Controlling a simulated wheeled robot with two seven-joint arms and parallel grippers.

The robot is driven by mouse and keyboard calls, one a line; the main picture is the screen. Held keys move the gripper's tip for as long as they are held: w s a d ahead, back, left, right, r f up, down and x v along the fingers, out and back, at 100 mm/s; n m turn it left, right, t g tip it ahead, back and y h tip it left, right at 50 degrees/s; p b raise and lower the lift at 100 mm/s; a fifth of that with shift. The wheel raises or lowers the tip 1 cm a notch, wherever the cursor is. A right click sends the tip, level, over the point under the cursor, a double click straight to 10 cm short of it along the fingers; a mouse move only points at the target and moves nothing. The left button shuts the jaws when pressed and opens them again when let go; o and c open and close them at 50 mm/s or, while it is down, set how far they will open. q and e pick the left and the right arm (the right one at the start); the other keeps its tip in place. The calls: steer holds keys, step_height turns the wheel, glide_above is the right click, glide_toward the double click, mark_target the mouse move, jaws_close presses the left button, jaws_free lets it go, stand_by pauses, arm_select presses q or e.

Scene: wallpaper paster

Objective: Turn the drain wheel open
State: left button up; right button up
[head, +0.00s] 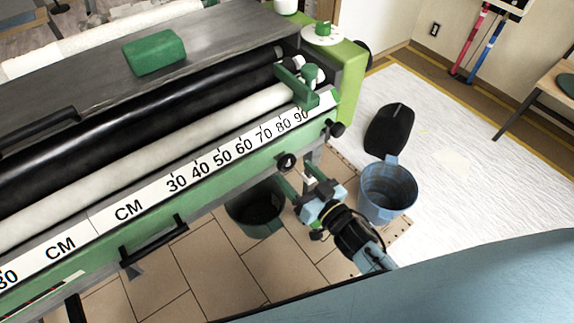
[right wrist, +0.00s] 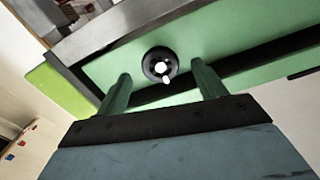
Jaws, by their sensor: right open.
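The drain wheel (head: 287,161) is a small black round knob on the green front side of the pasting machine (head: 215,187). In the right wrist view the wheel (right wrist: 159,64) has a white hub and a short white piece sticking out. My right gripper (head: 298,180) is open, with its green fingers pointing at the wheel. In the right wrist view the wheel appears between the tips of the two fingers of the gripper (right wrist: 162,75). I cannot tell whether they touch it. My left gripper is not in view.
A dark green bucket (head: 256,210) stands on the tiles under the machine. A blue bucket (head: 388,192) stands right of my right gripper. Another black knob (head: 337,129) sits near the machine's right end. A black handle (head: 153,240) sticks out from the front.

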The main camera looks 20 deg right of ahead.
mark_target(289, 166)
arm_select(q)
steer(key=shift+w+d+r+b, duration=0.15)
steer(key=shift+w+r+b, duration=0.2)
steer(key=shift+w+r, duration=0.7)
arm_select(e)
steer(key=shift+x, duration=2.35)
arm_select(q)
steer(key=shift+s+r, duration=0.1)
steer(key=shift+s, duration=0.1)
arm_select(e)
steer(key=c, duration=1)
